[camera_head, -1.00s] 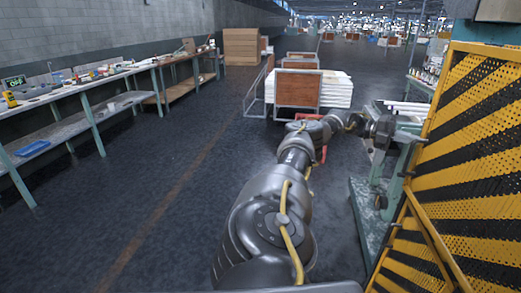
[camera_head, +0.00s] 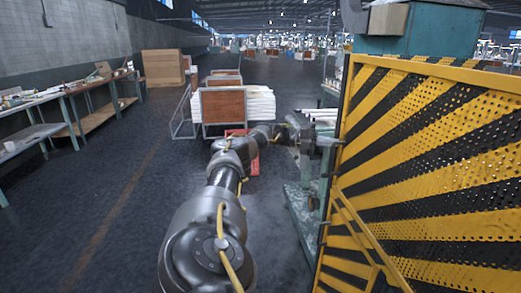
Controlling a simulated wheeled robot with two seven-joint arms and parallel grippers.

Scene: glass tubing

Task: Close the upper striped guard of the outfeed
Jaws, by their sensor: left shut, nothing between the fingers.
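The upper striped guard (camera_head: 432,150) is a large perforated panel with yellow and black diagonal stripes, filling the right of the view. It stands swung out toward me. My left arm reaches forward, and my left gripper (camera_head: 328,143) is at the guard's left edge, about mid-height. Its fingers are shut with nothing between them; whether they touch the guard I cannot tell. A lower striped guard (camera_head: 345,268) shows below, with a slanting yellow bar between the two. The outfeed behind the guard is mostly hidden. My right gripper is out of view.
A teal machine housing (camera_head: 405,43) rises behind the guard. A green stand (camera_head: 303,212) is right of my arm. A cart with white stock and a brown panel (camera_head: 222,104) stands ahead. A workbench (camera_head: 50,95) lines the left wall. The floor between is clear.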

